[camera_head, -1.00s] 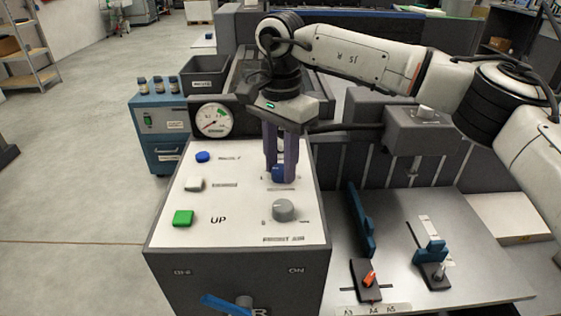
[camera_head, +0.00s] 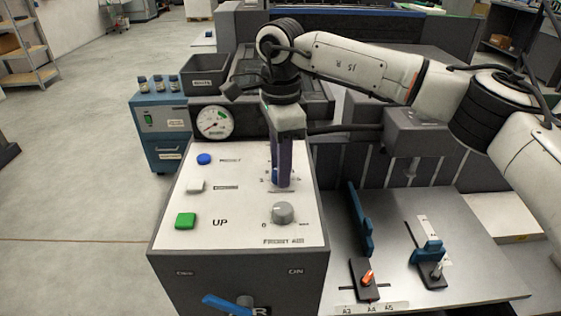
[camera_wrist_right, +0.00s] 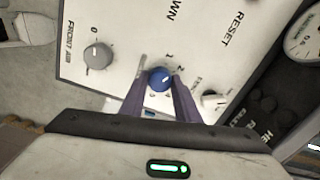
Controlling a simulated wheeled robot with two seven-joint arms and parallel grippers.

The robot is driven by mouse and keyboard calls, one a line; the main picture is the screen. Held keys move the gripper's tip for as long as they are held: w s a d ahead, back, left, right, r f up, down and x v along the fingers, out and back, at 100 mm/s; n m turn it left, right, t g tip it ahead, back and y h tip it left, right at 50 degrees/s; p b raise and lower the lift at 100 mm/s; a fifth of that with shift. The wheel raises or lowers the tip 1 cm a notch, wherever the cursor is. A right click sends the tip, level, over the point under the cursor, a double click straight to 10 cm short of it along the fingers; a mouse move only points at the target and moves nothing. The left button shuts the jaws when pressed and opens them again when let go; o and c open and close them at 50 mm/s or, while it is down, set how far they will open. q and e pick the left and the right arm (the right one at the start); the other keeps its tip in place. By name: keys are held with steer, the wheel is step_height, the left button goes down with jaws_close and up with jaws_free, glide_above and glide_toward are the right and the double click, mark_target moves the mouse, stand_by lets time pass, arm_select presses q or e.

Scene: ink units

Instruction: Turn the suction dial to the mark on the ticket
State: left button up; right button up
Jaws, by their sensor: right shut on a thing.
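The blue dial (camera_wrist_right: 160,79) sits on the white panel (camera_head: 245,222) of the grey console. In the right wrist view it has a short white pointer line slanting up and right, towards the printed numbers 1 and 2. My right gripper (camera_wrist_right: 161,84) has its purple fingers on either side of the dial and is shut on it. In the head view the right gripper (camera_head: 282,184) points down at the panel, and its fingers hide most of the blue dial (camera_head: 274,176). I cannot make out a ticket. My left gripper is not in view.
A grey front air knob (camera_head: 283,212) stands just in front of the dial. Blue (camera_head: 204,159), white (camera_head: 196,186) and green (camera_head: 186,221) buttons line the panel's left side. A round gauge (camera_head: 214,122) stands behind. A blue lever (camera_head: 227,305) is on the console front.

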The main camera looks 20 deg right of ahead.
steer(key=m+p, duration=0.1)
steer(key=m, duration=0.6)
steer(key=shift+r, duration=0.1)
steer(key=m, duration=0.7)
steer(key=shift+m, duration=0.4)
steer(key=m, duration=0.3)
steer(key=shift+m+p, duration=0.3)
steer(key=m, duration=0.3)
steer(key=shift+m, duration=0.3)
steer(key=m, duration=0.4)
steer(key=shift+w+m, duration=0.1)
steer(key=shift+m, duration=1.7)
